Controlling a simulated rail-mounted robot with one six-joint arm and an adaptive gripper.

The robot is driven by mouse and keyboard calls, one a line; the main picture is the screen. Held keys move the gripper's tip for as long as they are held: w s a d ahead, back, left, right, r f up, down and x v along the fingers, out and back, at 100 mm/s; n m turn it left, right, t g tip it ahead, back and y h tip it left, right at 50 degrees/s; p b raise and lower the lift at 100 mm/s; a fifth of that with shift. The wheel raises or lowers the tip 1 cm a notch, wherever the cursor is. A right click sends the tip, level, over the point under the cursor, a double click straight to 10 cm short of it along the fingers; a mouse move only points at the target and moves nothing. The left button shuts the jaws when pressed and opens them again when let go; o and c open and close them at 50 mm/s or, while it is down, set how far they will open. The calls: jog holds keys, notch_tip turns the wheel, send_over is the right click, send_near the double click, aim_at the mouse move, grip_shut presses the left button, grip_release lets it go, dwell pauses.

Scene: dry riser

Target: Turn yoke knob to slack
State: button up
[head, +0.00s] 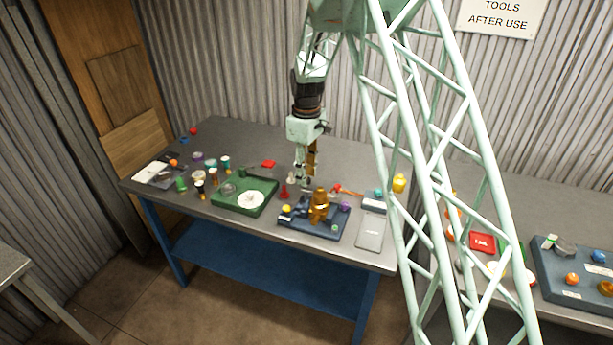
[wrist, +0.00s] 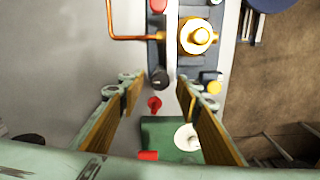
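A dark blue base board (head: 312,229) on the bench carries a brass valve body (head: 319,207) and several small coloured knobs. In the wrist view the brass body (wrist: 197,36) is at the upper right, with a copper pipe (wrist: 128,38) to its left. I cannot tell for sure which knob is the yoke knob. My gripper (head: 304,184) is open and empty, pointing down above the board's back-left area. It also shows in the wrist view (wrist: 157,84).
A green tray (head: 226,207) with a white disc stands left of the board. A red peg (head: 284,192) stands between them. A grey tablet-like plate (head: 371,232) lies to the right. Several small jars and pieces crowd the bench's left side. The back of the bench (head: 235,135) is mostly clear.

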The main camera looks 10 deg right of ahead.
notch_tip(320, 180, up, 11)
dwell(0.7)
jog(key=shift+r, duration=0.1)
jog(key=s+r+m+t+b, duration=0.1)
jog(key=s+r+m, duration=0.1)
jog(key=s+r, duration=1)
jog(key=s+r+m+t+b, duration=0.1)
jog(key=s+r+m+b, duration=0.15)
jog(key=s+r, duration=0.95)
jog(key=s+f+m+t+b, duration=0.1)
jog(key=s+f+m, duration=0.1)
jog(key=s, duration=1.5)
jog(key=s+f+m+t+b, duration=0.1)
jog(key=s+f+m, duration=0.2)
jog(key=s, duration=1.5)
jog(key=shift+s+a+f, duration=0.15)
jog(key=shift+s+f, duration=0.05)
jog(key=shift+f, duration=0.05)
